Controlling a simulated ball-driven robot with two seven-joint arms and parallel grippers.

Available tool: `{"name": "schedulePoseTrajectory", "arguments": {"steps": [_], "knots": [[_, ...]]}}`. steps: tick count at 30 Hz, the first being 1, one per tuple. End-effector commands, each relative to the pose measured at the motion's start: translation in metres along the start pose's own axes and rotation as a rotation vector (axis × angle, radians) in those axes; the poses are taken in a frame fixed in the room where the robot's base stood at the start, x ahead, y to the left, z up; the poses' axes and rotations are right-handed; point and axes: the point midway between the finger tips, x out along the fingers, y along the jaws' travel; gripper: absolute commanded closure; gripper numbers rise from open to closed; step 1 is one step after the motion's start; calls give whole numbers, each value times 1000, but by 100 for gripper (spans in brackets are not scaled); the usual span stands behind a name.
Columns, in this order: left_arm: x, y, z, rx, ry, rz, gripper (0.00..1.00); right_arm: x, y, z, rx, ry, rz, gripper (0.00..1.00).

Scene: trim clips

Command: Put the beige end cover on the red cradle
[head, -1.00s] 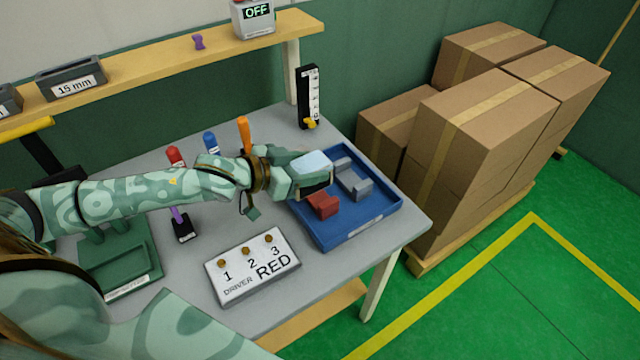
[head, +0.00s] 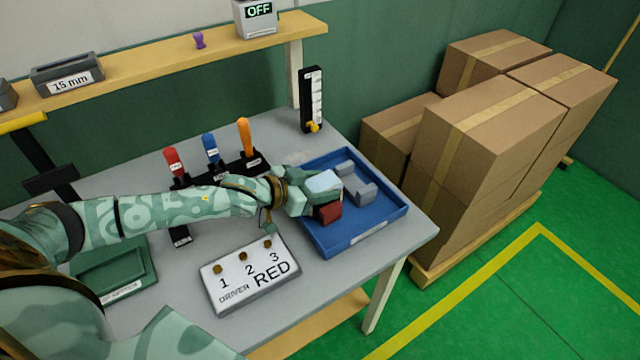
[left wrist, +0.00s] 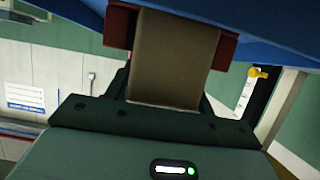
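The red cradle (head: 329,213) sits in the near left part of the blue tray (head: 352,243). My left gripper (head: 323,197) is right above it and hides much of it in the head view. In the left wrist view the beige end cover (left wrist: 175,60) stands out from my gripper, which looks shut on it. Its far end lies between two red parts of the cradle (left wrist: 121,25). I cannot tell whether it is fully seated. The gripper fingers are mostly hidden. My right gripper is not in view.
A grey cradle (head: 365,190) lies in the tray behind the red one. A white board reading "DRIVER RED" (head: 250,272) lies at the front. Red, blue and orange drivers (head: 245,138) stand behind my arm. A black gauge (head: 311,98) stands behind the tray. Stacked boxes (head: 485,130) stand right.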

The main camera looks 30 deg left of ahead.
Motion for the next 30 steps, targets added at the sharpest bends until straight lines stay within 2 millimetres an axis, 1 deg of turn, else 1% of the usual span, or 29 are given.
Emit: {"name": "schedulePoseTrajectory", "arguments": {"steps": [1,2,11,13,17,21,24,27,30], "knots": [[0,0,0,0,-1,0,33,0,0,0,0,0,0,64],[0,0,0,0,-1,0,28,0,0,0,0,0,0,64],[-1,0,-2,1,0,0,28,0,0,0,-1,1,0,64],[-6,0,-2,0,-2,-1,28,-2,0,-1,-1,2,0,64],[-29,0,-3,0,-5,-1,28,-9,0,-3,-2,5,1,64],[-62,0,-3,-1,-5,0,28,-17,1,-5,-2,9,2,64],[-82,0,-2,-2,-5,-1,28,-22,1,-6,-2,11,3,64],[-98,0,-3,0,-4,0,28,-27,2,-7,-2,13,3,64],[-110,0,-3,-2,-2,-1,28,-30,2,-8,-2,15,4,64]]}}
